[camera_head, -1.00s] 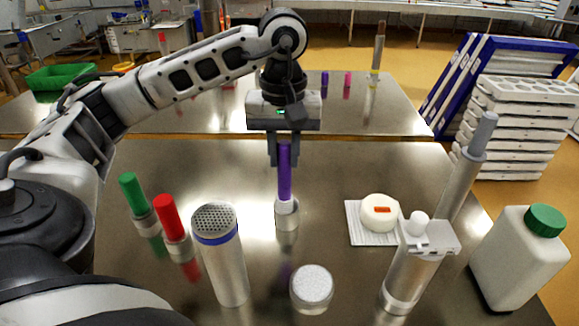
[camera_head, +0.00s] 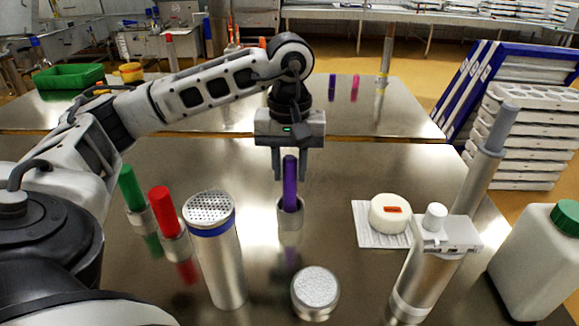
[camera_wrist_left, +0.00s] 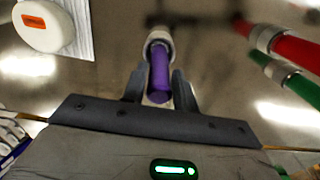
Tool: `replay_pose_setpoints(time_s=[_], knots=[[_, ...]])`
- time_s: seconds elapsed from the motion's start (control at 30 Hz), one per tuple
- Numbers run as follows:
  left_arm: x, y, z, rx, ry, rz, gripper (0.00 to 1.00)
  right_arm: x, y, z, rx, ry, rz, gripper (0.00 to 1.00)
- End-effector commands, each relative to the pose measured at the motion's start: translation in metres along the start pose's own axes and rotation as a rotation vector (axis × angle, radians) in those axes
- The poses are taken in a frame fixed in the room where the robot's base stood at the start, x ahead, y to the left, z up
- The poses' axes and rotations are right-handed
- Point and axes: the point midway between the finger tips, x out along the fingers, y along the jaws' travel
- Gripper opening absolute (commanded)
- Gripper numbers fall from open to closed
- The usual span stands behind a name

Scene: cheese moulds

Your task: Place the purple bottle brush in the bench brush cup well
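The purple bottle brush (camera_head: 290,190) stands about upright in a small metal cup (camera_head: 290,217) on the steel bench, its lower end hidden inside. My left gripper (camera_head: 290,176) is open above the cup. Its two fingers are spread on either side of the brush's upper end, with gaps between. In the left wrist view the purple brush (camera_wrist_left: 160,75) shows between the open fingers, its far end in the cup's mouth (camera_wrist_left: 158,42). My right gripper is not in view.
Green (camera_head: 128,188) and red (camera_head: 163,212) brushes stand in cups at left. A perforated metal cylinder (camera_head: 219,260) and a round lidded pot (camera_head: 315,290) are in front. A cheese (camera_head: 388,212), a metal device (camera_head: 425,262) and a white bottle (camera_head: 535,265) stand at right.

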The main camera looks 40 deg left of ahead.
Motion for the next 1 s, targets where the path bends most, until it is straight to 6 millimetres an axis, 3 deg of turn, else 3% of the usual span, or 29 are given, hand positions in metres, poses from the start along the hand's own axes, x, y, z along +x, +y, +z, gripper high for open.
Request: replay_pose_setpoints(time_s=[0.3,0.47,0.73,0.8,1.0], knots=[[-0.001,0.000,0.000,0.000,0.000,0.000,0.44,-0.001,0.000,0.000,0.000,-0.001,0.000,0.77],[-0.012,0.001,-0.001,-0.001,0.002,0.004,0.44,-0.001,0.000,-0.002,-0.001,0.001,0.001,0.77],[-0.068,0.001,-0.001,0.001,0.004,0.005,0.44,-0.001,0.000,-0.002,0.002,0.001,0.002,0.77],[-0.089,0.000,-0.001,-0.001,0.004,0.003,0.44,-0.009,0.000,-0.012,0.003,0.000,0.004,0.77],[-0.117,0.001,-0.001,0.000,0.002,0.001,0.44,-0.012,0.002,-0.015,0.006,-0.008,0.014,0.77]])
